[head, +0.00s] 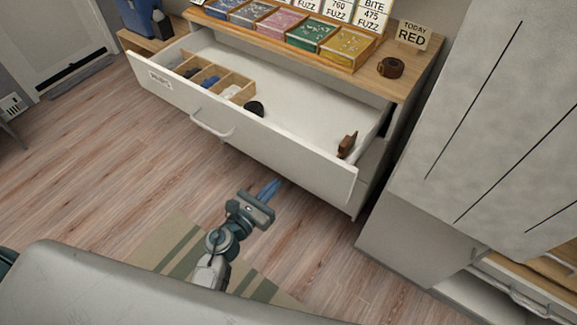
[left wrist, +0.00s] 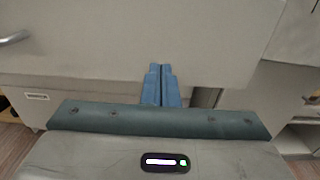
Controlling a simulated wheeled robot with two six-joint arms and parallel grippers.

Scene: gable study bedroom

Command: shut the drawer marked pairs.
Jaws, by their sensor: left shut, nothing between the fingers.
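A wide white drawer (head: 285,145) stands pulled far out of the dresser, with a bar handle (head: 211,127) and a small label (head: 160,80) on its front. I cannot read the label surely. My left gripper (head: 272,187) is shut and empty, its blue fingers together, in front of the drawer's right half. In the left wrist view the fingers (left wrist: 161,84) point at the pale drawer front (left wrist: 100,50), with the handle (left wrist: 14,38) at the left edge. I cannot tell whether they touch it. My right gripper is not in view.
The drawer holds a wooden divider (head: 237,88), a dark round item (head: 254,108) and a brown item (head: 347,144). Colored boxes (head: 345,47), a "TODAY RED" sign (head: 411,34) and a brown roll (head: 391,67) are on top. A grey cabinet (head: 480,120) stands right; floor at left is clear.

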